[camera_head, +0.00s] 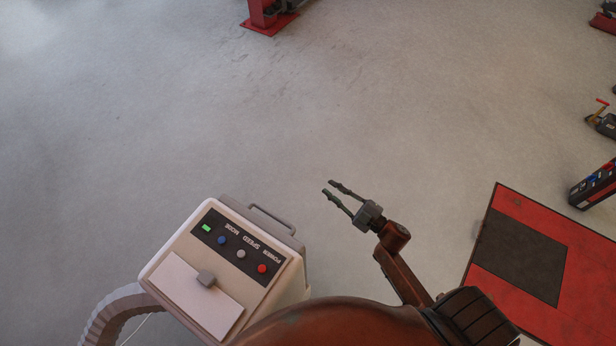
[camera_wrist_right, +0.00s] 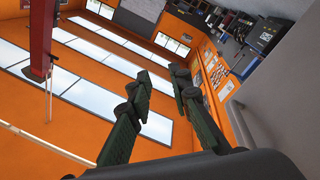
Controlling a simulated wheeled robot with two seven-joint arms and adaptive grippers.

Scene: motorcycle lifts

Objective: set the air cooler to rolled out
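The air cooler (camera_head: 175,285) is a white box with a dark control panel at the bottom centre-left of the head view. The panel has a green light and blue, grey and red buttons. A grey handle (camera_head: 270,222) runs along its far edge, and a ribbed hose comes out at its left. My right gripper (camera_head: 334,189) is open and empty, to the right of the cooler's handle and apart from it. In the right wrist view, its two fingers (camera_wrist_right: 157,80) stand apart with nothing between them. My left gripper is not in view.
A red lift platform (camera_head: 519,312) with a dark plate lies at the lower right. A dark control box (camera_head: 597,186) stands at the right edge. A red post base (camera_head: 267,22) is at the top. The grey floor in the middle and left is clear.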

